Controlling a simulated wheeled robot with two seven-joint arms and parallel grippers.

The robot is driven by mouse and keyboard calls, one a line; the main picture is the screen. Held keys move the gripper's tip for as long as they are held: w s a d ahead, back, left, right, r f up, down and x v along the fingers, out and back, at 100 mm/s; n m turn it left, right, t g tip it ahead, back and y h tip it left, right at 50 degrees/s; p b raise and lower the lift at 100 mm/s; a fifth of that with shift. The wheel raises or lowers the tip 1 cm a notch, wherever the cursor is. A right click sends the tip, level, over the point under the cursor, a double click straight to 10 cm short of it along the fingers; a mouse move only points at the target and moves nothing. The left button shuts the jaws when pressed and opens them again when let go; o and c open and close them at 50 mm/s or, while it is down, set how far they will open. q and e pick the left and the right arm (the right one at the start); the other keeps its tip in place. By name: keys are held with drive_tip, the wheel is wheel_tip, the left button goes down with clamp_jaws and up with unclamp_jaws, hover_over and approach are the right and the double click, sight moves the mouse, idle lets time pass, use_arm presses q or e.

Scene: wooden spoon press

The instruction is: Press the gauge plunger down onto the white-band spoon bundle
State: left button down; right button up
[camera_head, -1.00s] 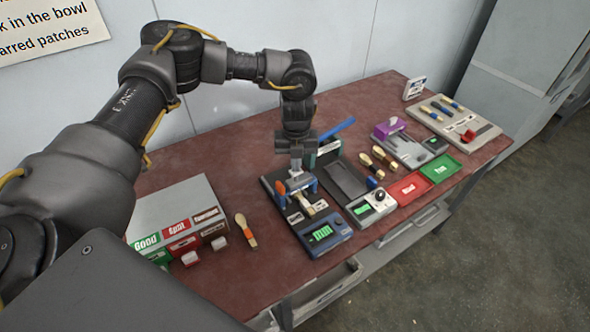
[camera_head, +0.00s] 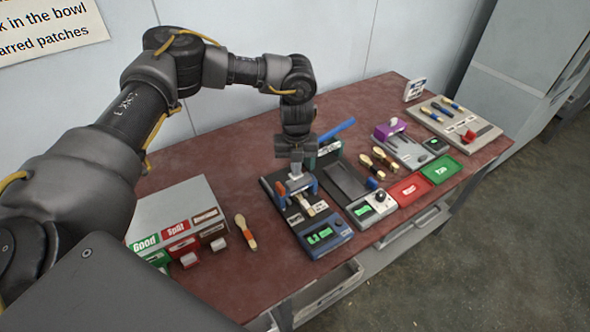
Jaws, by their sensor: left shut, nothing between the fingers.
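The gauge press (camera_head: 330,236) stands on the table, a dark base with a blue front unit and a lit green display. My right gripper is not in view.
A spoon with an orange band (camera_head: 246,232) lies left of the press. A grey sorting box (camera_head: 175,208) with labelled slots is further left. Right of the press are a dark tray (camera_head: 346,181), a red tray (camera_head: 410,189), a green tray (camera_head: 440,167) and a purple-topped device (camera_head: 389,129).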

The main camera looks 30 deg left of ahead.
use_arm(q)
wheel_tip(320, 180, up, 7)
drive_tip(key=p, duration=0.5)
drive_tip(key=shift+a, duration=0.1)
idle(0.6)
